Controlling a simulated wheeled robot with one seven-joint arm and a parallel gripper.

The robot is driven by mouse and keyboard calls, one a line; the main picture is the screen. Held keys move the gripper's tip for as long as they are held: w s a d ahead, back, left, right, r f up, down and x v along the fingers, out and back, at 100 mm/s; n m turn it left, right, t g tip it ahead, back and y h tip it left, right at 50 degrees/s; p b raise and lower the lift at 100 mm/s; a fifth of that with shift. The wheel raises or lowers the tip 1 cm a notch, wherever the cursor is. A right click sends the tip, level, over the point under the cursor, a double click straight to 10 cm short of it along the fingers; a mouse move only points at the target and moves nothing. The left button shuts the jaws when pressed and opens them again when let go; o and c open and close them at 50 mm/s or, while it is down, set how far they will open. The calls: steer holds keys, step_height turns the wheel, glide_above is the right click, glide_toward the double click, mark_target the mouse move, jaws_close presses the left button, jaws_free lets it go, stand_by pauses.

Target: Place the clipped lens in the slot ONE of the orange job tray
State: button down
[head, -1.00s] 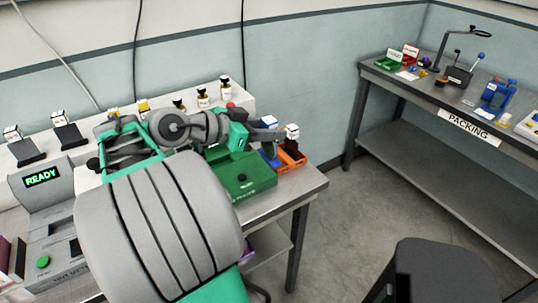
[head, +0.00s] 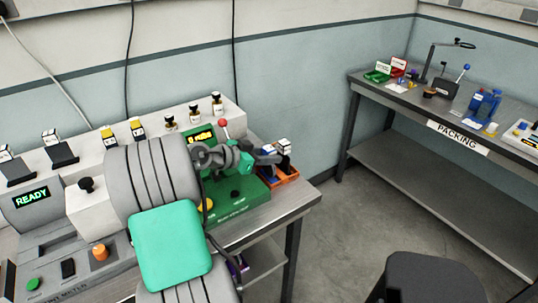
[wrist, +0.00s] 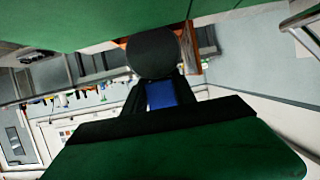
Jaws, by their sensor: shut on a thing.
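My gripper (head: 274,158) is shut on a small dark thing with a white top, which I take to be the clipped lens (head: 284,146). It appears just above or at the back of the orange job tray (head: 288,180), at the bench's right end. I cannot tell whether it touches the tray. The slot labels are too small to read, and my arm hides part of the tray. In the wrist view a dark round disc and green surfaces fill much of the picture; I cannot tell whether the disc is part of the held thing.
A red-topped lever (head: 223,123) rises behind my arm. The packing table (head: 400,97) stands apart at the right. A dark stool (head: 432,275) is at the lower right.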

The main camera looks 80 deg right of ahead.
steer(key=shift+f, duration=0.1)
steer(key=c, duration=1)
jaws_free()
steer(key=shift+w+a+r, duration=0.2)
steer(key=b+v, duration=0.1)
steer(key=v, duration=1)
steer(key=shift+w+a+r, duration=0.15)
steer(key=shift+a, duration=0.1)
